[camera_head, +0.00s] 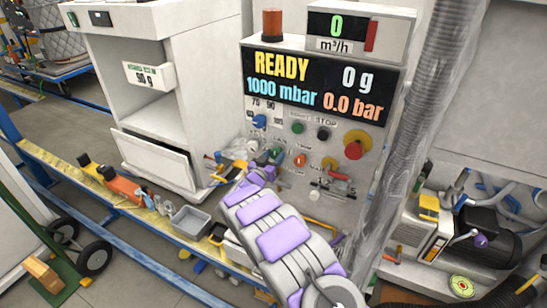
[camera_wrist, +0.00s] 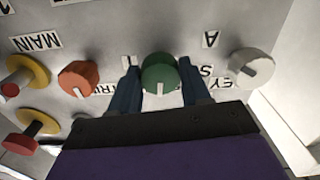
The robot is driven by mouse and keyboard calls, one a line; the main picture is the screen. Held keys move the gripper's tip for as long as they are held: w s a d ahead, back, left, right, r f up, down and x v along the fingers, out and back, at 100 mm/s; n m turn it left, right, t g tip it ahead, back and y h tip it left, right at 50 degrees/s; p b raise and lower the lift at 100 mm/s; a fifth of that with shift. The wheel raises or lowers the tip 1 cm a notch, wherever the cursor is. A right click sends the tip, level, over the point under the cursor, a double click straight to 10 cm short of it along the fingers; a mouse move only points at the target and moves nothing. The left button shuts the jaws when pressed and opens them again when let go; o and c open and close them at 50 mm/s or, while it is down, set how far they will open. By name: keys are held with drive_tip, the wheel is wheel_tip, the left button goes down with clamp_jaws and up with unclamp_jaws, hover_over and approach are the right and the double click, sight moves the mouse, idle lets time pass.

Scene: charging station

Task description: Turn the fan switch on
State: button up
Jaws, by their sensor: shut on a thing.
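The control panel (camera_head: 262,108) stands ahead, with a lit display reading READY and rows of knobs. In the wrist view a round green knob (camera_wrist: 160,72) with a white pointer line sits between my fingertips. My gripper (camera_wrist: 160,84) is shut on this green knob, one dark finger on each side. The white line points toward the bottom of the wrist picture. The label beside the knob is partly covered by my fingers, so I cannot read a fan marking. In the head view my purple-padded arm reaches up to the panel's lower left knobs, and the fingertips are hard to make out.
In the wrist view an orange knob (camera_wrist: 78,78) is left of the green one and a grey-white knob (camera_wrist: 252,68) right of it. Red knobs on yellow bases are farther left. A grey hose (camera_head: 425,110) hangs right of the panel; a white cabinet (camera_head: 150,60) stands left.

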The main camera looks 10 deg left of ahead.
drive_tip(key=m, duration=0.4)
drive_tip(key=shift+a, duration=0.15)
drive_tip(key=m+b, duration=0.1)
drive_tip(key=m, duration=0.3)
drive_tip(key=shift+m, duration=0.3)
drive_tip(key=m+b, duration=0.3)
drive_tip(key=shift+f+m, duration=0.15)
drive_tip(key=shift+m, duration=0.15)
drive_tip(key=m+b, duration=0.4)
drive_tip(key=shift+m, duration=0.3)
drive_tip(key=shift+b, duration=0.35)
drive_tip(key=o, duration=1)
drive_tip(key=shift+o, duration=0.2)
drive_tip(key=p+v, duration=0.3)
drive_tip(key=v, duration=1.4)
drive_tip(key=shift+s, duration=0.15)
